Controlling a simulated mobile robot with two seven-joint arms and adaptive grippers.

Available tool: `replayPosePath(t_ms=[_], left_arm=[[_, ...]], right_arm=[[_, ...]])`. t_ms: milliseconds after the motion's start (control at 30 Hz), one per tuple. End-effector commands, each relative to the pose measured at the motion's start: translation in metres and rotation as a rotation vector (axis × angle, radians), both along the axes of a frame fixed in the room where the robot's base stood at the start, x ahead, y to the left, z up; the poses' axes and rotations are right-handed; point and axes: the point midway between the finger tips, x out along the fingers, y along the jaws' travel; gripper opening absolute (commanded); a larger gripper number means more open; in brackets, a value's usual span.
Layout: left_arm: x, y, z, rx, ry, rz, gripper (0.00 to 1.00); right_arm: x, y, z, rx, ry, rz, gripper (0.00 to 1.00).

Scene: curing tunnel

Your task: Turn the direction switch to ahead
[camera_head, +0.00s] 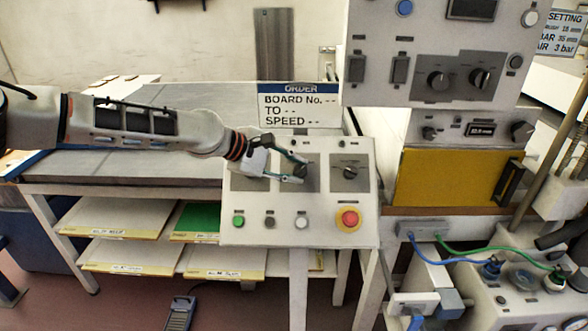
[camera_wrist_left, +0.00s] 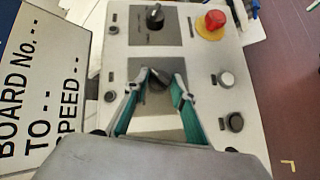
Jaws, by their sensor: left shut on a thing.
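A sloped white control panel (camera_head: 238,208) carries a row of dark rotary switches on grey plates. My left gripper (camera_head: 299,171) comes in from the left and is shut on the middle rotary switch (camera_head: 303,172). In the left wrist view its fingertips (camera_wrist_left: 160,76) are on both sides of this switch's dark knob (camera_wrist_left: 158,82). The right-hand rotary switch (camera_head: 350,173) stands free; it also shows in the left wrist view (camera_wrist_left: 155,16). The left part of the row is partly hidden by my gripper. The switch labels are too small to read. My right gripper is not in view.
A red emergency stop (camera_head: 349,218) sits at the panel's lower right, beside a row of push buttons (camera_head: 270,222). An order sign (camera_head: 299,106) stands behind the panel. A larger cabinet (camera_head: 440,50) with knobs rises at the back right.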

Motion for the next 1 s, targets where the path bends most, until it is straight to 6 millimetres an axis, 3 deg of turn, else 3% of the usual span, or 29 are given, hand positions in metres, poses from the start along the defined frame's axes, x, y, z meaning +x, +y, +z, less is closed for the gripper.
replayPosePath(t_ms=[133,167,200,633,1000], left_arm=[[0.0,-0.001,0.001,0.001,-0.003,-0.004,0.04],[0.0,-0.001,0.001,0.001,-0.004,-0.003,0.33],[0.0,-0.001,0.001,0.001,-0.004,-0.003,0.42],[-0.002,0.004,0.004,0.0,-0.003,0.0,0.42],[-0.03,0.051,0.043,-0.001,-0.005,0.0,0.42]], right_arm=[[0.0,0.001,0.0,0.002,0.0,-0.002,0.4],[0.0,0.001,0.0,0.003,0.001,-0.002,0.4],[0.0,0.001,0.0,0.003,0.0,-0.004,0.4],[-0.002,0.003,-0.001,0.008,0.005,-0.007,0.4],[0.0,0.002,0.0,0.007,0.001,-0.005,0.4]])
